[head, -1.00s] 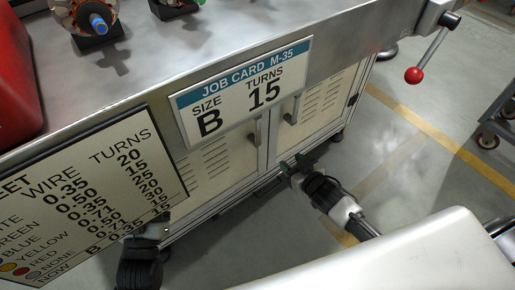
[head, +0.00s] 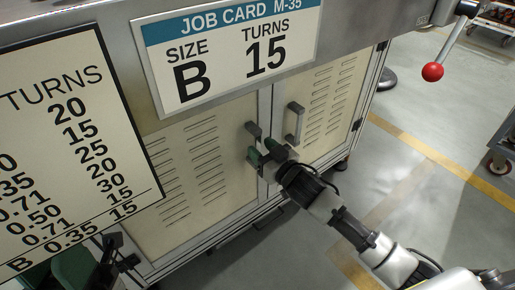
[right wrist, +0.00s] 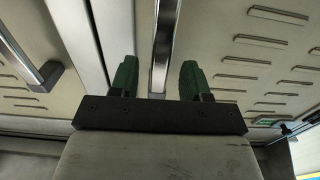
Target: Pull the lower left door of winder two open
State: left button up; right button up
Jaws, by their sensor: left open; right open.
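The cabinet under the bench has two pale louvred doors, the left door (head: 195,165) and the right door (head: 325,110), both flush and closed. The left door's bar handle (head: 253,128) is partly hidden by my right gripper (head: 265,151), which is open with green fingertips. In the right wrist view a shiny handle bar (right wrist: 164,45) stands between the open fingers (right wrist: 156,82), with no grip on it visible. The right door's handle (head: 294,122) is clear of the gripper. My left gripper (head: 122,258) is at the lower left, apart from the doors and partly hidden by the chart.
A job card (head: 235,50) and a wire chart (head: 70,150) hang in front of the cabinet's upper part. A lever with a red ball (head: 433,71) sticks out at upper right. A wheeled cart (head: 503,145) stands at the right edge.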

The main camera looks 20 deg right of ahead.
jog(key=shift+x, duration=1.1)
grip_shut()
